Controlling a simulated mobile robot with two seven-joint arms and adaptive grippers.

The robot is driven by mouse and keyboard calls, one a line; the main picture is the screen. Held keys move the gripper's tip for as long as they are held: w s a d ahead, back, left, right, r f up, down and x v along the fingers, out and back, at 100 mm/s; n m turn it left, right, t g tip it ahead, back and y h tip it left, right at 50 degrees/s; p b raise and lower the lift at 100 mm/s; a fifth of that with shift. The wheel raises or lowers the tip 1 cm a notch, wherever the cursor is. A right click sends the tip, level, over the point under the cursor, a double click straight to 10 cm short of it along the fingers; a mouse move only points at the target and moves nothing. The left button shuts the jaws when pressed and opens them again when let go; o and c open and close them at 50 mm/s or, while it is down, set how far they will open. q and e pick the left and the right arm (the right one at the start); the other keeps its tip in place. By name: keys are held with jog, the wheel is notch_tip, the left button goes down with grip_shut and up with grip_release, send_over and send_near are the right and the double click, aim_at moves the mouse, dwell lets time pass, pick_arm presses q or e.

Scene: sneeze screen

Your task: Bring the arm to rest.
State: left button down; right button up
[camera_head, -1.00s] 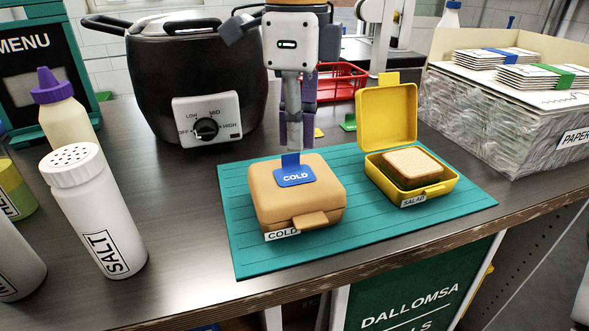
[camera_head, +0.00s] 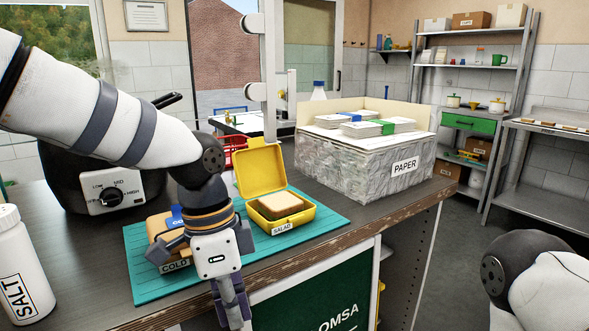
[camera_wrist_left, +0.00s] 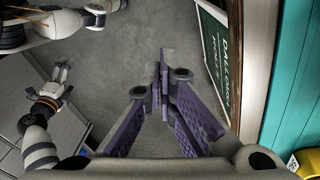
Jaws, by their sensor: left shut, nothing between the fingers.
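My left gripper (camera_head: 232,312) hangs pointing down in front of the counter's front edge, with my left arm coming in from the upper left. Its purple fingers are shut with nothing between them, and the left wrist view shows the fingertips (camera_wrist_left: 166,62) together above bare floor. The tan box marked COLD (camera_head: 158,226) sits closed on the teal mat (camera_head: 150,288), partly hidden behind the gripper. The yellow box marked SALAD (camera_head: 262,170) stands open beside it with a sandwich (camera_head: 280,205) inside. In the left wrist view, a gripper on another arm of mine (camera_wrist_left: 48,100) hangs over the floor at left.
The salt shaker (camera_head: 22,265) and black cooker (camera_head: 75,185) stand at the left of the counter. A paper box (camera_head: 345,175) stands at the back right. The green front panel (camera_head: 320,300) is close to the gripper. Open floor (camera_head: 430,270) lies to the right.

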pick_arm(q)
jog(key=s+a+f+n+g+h, duration=0.1)
jog(key=s+f+n, duration=0.35)
jog(key=f, duration=0.65)
jog(key=s+a+f+n+h, duration=0.1)
jog(key=s+f+n, duration=0.2)
jog(key=s+f, duration=0.5)
jog(key=s+a+f+n+y, duration=0.1)
jog(key=s+a+f+n, duration=0.3)
jog(key=s, duration=0.4)
jog(key=s+a+f+n+y, duration=0.2)
jog(key=s+a+f+n, duration=0.1)
jog(key=s+a+f, duration=0.3)
jog(key=shift+s+a+n+t, duration=0.3)
jog(key=shift+s+a+n, duration=0.05)
jog(key=shift+s+a, duration=0.75)
jog(key=shift+w, duration=0.1)
